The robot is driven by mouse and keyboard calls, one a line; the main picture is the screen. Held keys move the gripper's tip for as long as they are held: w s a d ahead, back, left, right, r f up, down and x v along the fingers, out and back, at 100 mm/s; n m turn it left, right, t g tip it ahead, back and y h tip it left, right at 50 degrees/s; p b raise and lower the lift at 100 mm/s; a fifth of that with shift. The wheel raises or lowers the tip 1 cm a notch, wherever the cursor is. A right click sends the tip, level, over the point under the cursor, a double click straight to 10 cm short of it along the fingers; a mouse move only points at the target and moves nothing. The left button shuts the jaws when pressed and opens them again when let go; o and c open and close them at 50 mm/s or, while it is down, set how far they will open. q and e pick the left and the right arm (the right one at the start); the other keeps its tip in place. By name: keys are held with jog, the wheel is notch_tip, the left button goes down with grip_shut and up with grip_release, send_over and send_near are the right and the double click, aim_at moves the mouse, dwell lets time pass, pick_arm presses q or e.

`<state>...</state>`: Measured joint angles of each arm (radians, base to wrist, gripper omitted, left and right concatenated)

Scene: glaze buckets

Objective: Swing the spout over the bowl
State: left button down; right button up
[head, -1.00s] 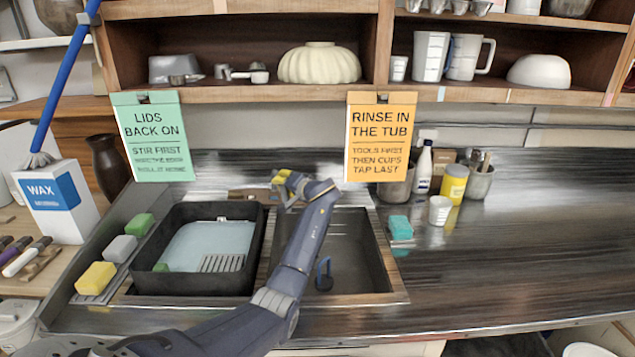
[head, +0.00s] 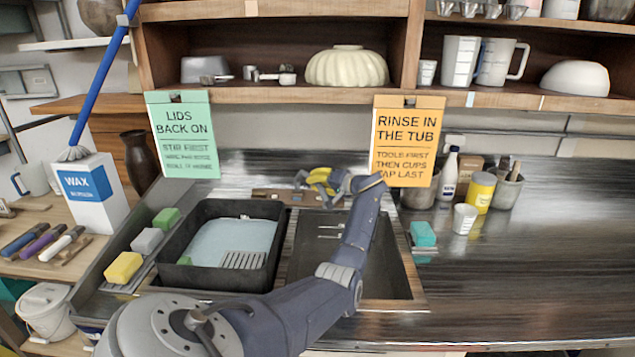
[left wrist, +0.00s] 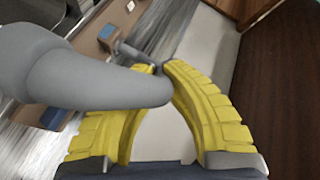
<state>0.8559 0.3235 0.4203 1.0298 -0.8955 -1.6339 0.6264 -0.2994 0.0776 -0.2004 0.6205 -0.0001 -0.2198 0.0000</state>
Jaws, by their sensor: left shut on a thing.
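The spout (left wrist: 100,82) is a thick, smooth grey tube close up in the left wrist view, with its rounded end between my yellow fingers. My left gripper (left wrist: 160,72) is shut on it. In the head view my left gripper (head: 322,180) is behind the sink, near the back edge of the right bowl (head: 318,268). The fingers and wrist hide most of the spout there. The right bowl is dark and partly covered by my left forearm. The left side of the sink holds a black tub (head: 172,262) with pale liquid. My right gripper is out of view.
Yellow, grey and green sponges (head: 123,268) lie along the left ledge. A teal sponge (head: 423,234), white cup (head: 464,218) and yellow can (head: 480,192) stand right of the sink. Two signs (head: 183,135) (head: 407,140) hang above. The right counter (head: 540,250) is clear.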

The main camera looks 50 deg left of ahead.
pick_arm(q)
jog(key=shift+f, duration=0.25)
jog(key=c, duration=1.3)
grip_release()
jog(key=shift+r, duration=0.15)
jog(key=shift+o, duration=0.2)
jog(key=v, duration=1.2)
jog(key=shift+a+r, duration=0.1)
